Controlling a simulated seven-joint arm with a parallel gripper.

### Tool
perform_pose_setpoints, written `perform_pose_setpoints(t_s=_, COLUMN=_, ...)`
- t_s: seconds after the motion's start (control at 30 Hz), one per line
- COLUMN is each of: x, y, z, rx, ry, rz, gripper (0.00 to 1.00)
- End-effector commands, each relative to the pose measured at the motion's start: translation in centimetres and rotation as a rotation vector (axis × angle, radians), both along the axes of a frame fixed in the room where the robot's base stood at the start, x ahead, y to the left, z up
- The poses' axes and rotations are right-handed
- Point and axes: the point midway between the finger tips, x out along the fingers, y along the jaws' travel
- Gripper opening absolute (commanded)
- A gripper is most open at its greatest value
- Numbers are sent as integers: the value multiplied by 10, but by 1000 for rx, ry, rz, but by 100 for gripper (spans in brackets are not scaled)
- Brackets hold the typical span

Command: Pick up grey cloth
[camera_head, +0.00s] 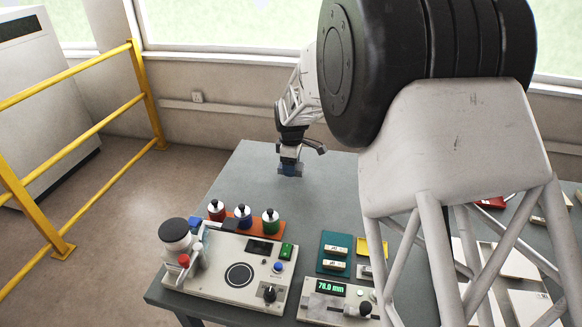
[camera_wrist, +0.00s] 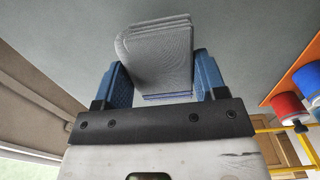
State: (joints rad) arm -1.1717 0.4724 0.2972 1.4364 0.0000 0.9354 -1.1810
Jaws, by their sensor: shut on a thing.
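The grey cloth (camera_wrist: 158,55) is a folded, layered stack seen in the wrist view, between the two blue fingers of my gripper (camera_wrist: 160,85). The fingers are shut on it from both sides. In the head view my gripper (camera_head: 290,170) is over the far left part of the grey table (camera_head: 245,185), pointing down. The cloth is too small and hidden there to make out. I cannot tell whether the cloth still touches the table.
A testing machine (camera_head: 222,270) and a unit with a display (camera_head: 335,302) are at the front edge. A yellow railing (camera_head: 75,150) stands left of the table. The table around my gripper is clear.

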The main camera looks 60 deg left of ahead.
Motion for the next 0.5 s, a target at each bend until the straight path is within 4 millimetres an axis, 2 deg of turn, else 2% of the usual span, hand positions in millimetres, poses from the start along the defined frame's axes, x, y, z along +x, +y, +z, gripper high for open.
perform_pose_setpoints(t_s=0.5, x=-31, y=-70, z=7, rx=0, ry=0, rz=0, gripper=43)
